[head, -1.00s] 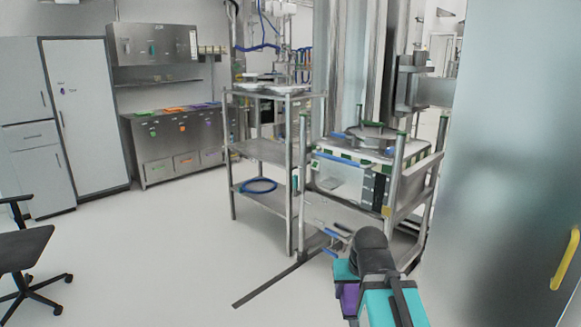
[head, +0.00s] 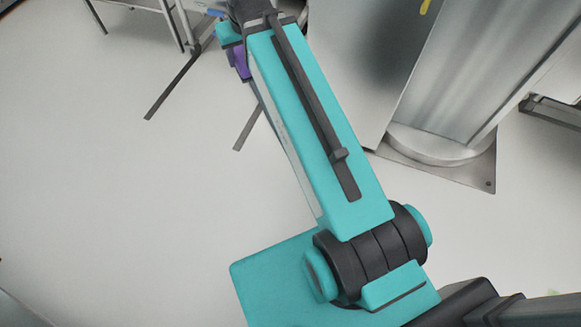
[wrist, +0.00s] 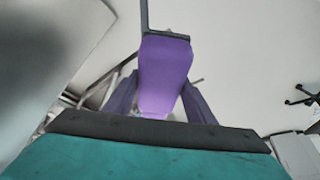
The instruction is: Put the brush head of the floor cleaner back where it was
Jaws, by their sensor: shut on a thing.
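My gripper (wrist: 160,108) shows purple in the wrist view, with its far end partly covered by its own parts. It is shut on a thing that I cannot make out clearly. In the head view the purple part of my gripper (head: 241,62) is at the top, mostly behind my teal arm. Two thin dark strips show on the white floor there, a left strip (head: 172,88) near the rack leg and a right strip (head: 248,128) beside my arm. I cannot tell whether either one is the brush head.
A metal rack (head: 170,12) stands at the top left of the head view. A steel cabinet-like body (head: 380,60) and a column on a floor plate (head: 455,160) stand at the right. The floor (head: 110,200) at the left is clear. A dark chair shows in the wrist view (wrist: 304,95).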

